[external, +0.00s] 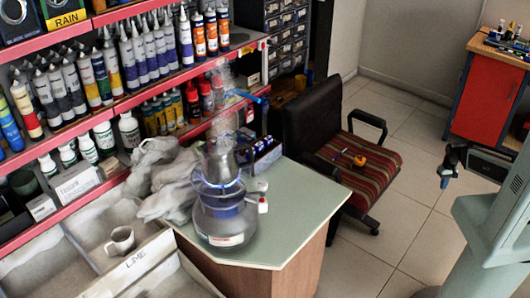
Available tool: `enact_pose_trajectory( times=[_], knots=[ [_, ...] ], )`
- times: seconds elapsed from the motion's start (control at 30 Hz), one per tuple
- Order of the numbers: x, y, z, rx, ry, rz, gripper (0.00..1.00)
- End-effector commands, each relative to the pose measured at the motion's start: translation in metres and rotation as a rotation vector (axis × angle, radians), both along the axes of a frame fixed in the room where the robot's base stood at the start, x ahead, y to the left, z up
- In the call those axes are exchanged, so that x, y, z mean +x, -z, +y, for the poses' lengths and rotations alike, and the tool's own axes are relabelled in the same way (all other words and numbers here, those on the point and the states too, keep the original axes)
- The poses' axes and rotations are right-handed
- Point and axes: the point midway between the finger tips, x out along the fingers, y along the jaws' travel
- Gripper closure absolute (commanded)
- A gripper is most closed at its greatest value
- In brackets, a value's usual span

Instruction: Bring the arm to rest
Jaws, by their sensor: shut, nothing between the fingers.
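My gripper (446,182) is at the right side of the external view, small and dark, hanging beside my pale green-grey arm. Its fingers are shut and hold nothing. It is in the air over the tiled floor, right of the chair and apart from the counter. The fine shape of the fingertips is too small to make out.
A counter (300,205) bears a see-through vessel (222,222) and grey gloves (165,190). A black chair (310,115) with a striped seat holds a small orange tool (360,160). Shelves of tubes (140,50) stand left, a red cabinet (487,100) back right. The tiled floor (400,215) between is clear.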

Motion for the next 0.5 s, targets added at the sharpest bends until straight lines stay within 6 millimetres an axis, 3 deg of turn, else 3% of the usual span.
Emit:
enact_pose_trajectory(
  times=[0.2, 0.5],
  knots=[
    [-0.052, 0.045, 0.0, 0.0, 0.001, 0.11, 1.0],
    [-0.129, 0.096, 0.0, 0.0, 0.002, 0.261, 1.0]
  ],
)
